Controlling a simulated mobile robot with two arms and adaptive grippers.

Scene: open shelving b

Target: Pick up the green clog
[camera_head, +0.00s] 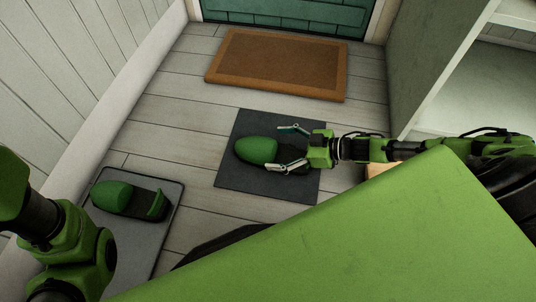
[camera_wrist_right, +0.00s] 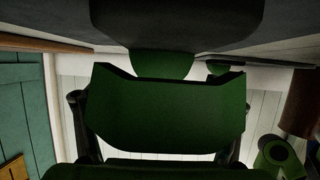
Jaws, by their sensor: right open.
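A green clog (camera_head: 256,150) with a dark heel part lies on a dark grey mat (camera_head: 229,187) on the floor, toe to the left. My right gripper (camera_head: 284,148) is open at its heel end, one finger on each side. Whether the fingers touch it cannot be told. In the right wrist view, the clog's green toe (camera_wrist_right: 160,65) shows behind its dark heel part; my gripper's green body covers much of the picture. A second green clog (camera_head: 115,196) lies on a grey tray (camera_head: 140,243) at the left. My left arm shows at the left edge; its gripper is out of view.
A brown doormat (camera_head: 278,64) lies in front of a teal door (camera_head: 290,15) at the back. White shelving (camera_head: 470,85) stands at the right, close to my right arm. A white panelled wall (camera_head: 85,70) runs along the left. Bare floorboards separate the mat and the tray.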

